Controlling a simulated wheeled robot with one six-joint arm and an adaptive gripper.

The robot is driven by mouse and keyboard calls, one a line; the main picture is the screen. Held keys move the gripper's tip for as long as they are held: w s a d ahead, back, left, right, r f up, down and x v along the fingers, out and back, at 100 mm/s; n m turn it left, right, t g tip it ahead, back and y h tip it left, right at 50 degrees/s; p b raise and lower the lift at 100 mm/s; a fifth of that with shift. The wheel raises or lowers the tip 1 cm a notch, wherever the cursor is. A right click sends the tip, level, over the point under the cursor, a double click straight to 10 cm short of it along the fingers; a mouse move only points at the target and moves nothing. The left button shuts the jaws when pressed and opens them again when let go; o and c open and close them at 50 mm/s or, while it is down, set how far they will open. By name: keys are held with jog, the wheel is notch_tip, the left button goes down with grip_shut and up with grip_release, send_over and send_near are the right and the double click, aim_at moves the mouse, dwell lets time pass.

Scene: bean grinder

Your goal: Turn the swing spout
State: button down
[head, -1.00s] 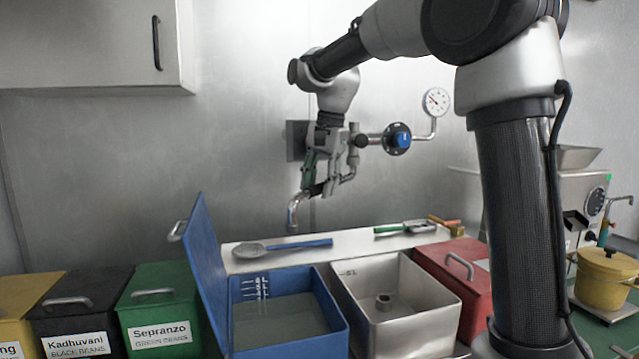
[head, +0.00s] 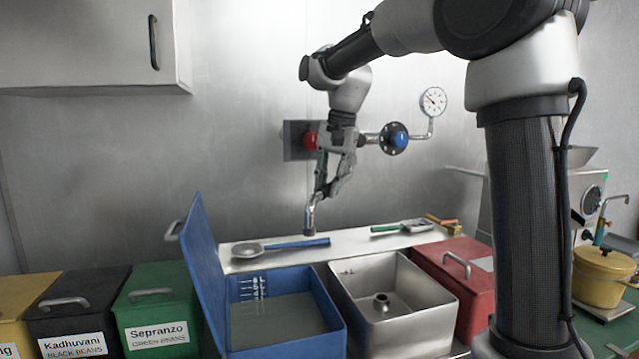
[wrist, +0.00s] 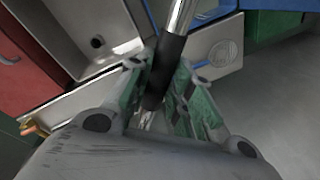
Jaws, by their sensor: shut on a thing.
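The swing spout (head: 310,217) is a bent metal pipe coming from the wall fitting, with its open end pointing down. In the wrist view the spout (wrist: 180,18) has a black sleeve (wrist: 167,66) that runs between my green-padded fingers. My gripper (head: 323,188) is shut on this sleeve; the wrist view shows the gripper (wrist: 160,85) too. In the head view the spout's end hangs near the wall, above the back ledge. My gripper hides much of the pipe's upper part.
An open blue bin (head: 336,318) holding liquid and a steel sink (head: 435,318) stand below. A blue-handled ladle (head: 300,243) lies on the ledge (head: 345,240). A red knob (head: 310,141), blue valve (head: 396,138) and gauge (head: 433,101) are on the wall.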

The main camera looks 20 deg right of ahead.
jog(key=s+d+n+g, duration=0.1)
jog(key=s+d+n, duration=0.3)
jog(key=d+n, duration=0.3)
jog(key=shift+d+n, duration=0.4)
jog(key=shift+d, duration=2.2)
jog(key=c, duration=1.3)
grip_release()
jog(key=r, duration=0.4)
jog(key=d+r, duration=0.1)
jog(key=r, duration=0.3)
jog(key=d+r, duration=0.1)
jog(key=r, duration=0.2)
jog(key=shift+d+r, duration=0.2)
jog(key=shift+r, duration=0.2)
